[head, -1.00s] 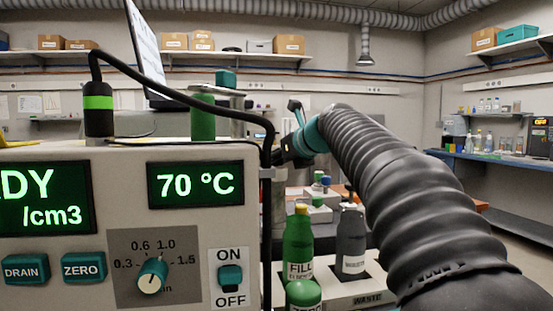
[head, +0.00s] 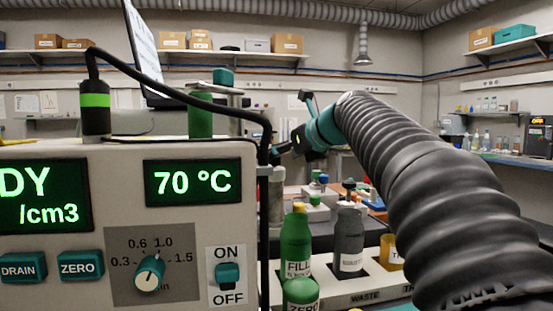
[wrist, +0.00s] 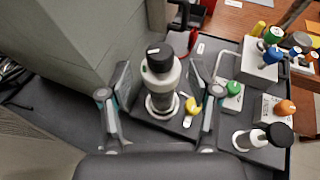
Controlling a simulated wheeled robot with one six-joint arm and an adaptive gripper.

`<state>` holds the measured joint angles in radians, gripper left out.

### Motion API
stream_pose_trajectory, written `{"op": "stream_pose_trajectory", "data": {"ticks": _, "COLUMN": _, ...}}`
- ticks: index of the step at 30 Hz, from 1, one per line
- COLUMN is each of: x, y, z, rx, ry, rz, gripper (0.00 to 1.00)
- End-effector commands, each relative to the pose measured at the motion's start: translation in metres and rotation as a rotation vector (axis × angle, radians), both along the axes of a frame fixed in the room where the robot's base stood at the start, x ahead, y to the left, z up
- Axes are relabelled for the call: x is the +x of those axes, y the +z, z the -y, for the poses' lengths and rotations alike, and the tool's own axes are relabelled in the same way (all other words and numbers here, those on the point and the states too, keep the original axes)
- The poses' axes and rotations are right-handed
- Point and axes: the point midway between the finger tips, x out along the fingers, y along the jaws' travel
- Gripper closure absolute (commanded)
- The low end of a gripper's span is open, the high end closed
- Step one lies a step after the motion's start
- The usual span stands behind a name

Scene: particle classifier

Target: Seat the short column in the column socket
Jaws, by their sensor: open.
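In the wrist view, a pale grey-white column with a black cap (wrist: 161,66) stands between the fingers of my gripper (wrist: 160,82). The fingers are open, with a visible gap on each side of it. Its foot is in or on a pale ring (wrist: 162,106) on the dark deck; I cannot tell if that ring is the socket. I cannot tell which column is the short one. In the head view, my gripper (head: 300,144) is beside the instrument's right edge, its fingers partly hidden.
The instrument (head: 120,210) with its 70 °C display fills the left of the head view. A black cable (head: 262,150) hangs beside my gripper. Green (head: 297,245) and grey (head: 349,240) bottles stand in a rack below.

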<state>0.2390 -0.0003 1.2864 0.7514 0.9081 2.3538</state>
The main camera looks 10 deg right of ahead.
Motion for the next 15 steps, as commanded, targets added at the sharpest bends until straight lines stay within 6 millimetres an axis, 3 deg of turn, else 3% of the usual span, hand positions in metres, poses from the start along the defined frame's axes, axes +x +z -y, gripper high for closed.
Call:
{"op": "stream_pose_trajectory", "data": {"ticks": 6, "x": -0.037, "y": 0.017, "z": 0.015, "rx": 0.0, "ry": -0.003, "rz": 0.003, "gripper": 0.38}}
{"op": "stream_pose_trajectory", "data": {"ticks": 15, "x": -0.06, "y": 0.027, "z": 0.024, "rx": 0.0, "ry": -0.001, "rz": 0.002, "gripper": 0.38}}
